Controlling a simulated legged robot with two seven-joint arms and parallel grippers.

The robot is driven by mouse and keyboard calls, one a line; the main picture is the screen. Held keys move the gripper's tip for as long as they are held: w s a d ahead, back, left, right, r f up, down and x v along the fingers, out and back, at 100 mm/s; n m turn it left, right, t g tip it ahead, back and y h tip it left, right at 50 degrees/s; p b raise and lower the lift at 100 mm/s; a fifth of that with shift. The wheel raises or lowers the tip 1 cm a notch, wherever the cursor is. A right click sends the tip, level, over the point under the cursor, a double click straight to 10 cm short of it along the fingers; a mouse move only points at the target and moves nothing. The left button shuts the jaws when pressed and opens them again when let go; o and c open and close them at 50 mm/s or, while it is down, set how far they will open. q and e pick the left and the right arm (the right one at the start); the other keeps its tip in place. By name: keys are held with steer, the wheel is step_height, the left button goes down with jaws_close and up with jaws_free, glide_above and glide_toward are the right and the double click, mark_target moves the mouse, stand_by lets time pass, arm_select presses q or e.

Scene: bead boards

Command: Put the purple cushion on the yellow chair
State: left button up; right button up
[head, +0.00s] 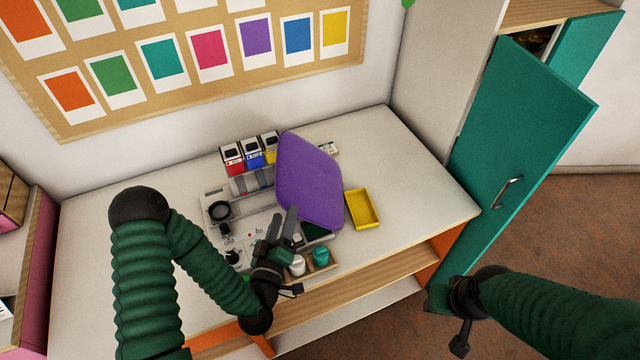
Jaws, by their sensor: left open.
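The purple cushion (312,182) is on the white table, tilted among the small items there; what props it up is hidden. My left gripper (282,220) is open, with its fingers just in front of the cushion's lower left edge. I cannot tell whether they touch it. My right gripper (452,308) is at the lower right, beyond the table's front edge and away from the cushion; its fingers are too dark to read. No yellow chair shows in the head view.
The white table (420,190) is clear on its right side. A yellow tray (362,208) lies right of the cushion. Small red, blue and yellow boxes (250,152) stand behind it. White and teal jars (320,256) stand near the front edge. A teal cabinet door (520,130) hangs open at right.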

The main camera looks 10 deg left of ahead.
mark_target(289, 185)
arm_select(q)
steer(key=w, duration=0.2)
steer(key=w+a, duration=0.1)
steer(key=w, duration=0.2)
steer(key=w+a+p, duration=0.1)
steer(key=w, duration=0.1)
steer(key=shift+w+r, duration=0.15)
steer(key=w, duration=0.3)
steer(key=shift+d+p, duration=0.25)
steer(key=shift+p, duration=0.15)
steer(key=shift+w+d, duration=0.2)
steer(key=shift+w, duration=0.15)
steer(key=shift+d, duration=0.15)
steer(key=shift+a, duration=0.4)
steer(key=c, duration=0.9)
jaws_close()
steer(key=shift+d, duration=0.1)
arm_select(e)
steer(key=r, duration=0.1)
steer(key=a+r, duration=0.1)
steer(key=shift+r, duration=0.3)
arm_select(q)
steer(key=shift+d, duration=0.1)
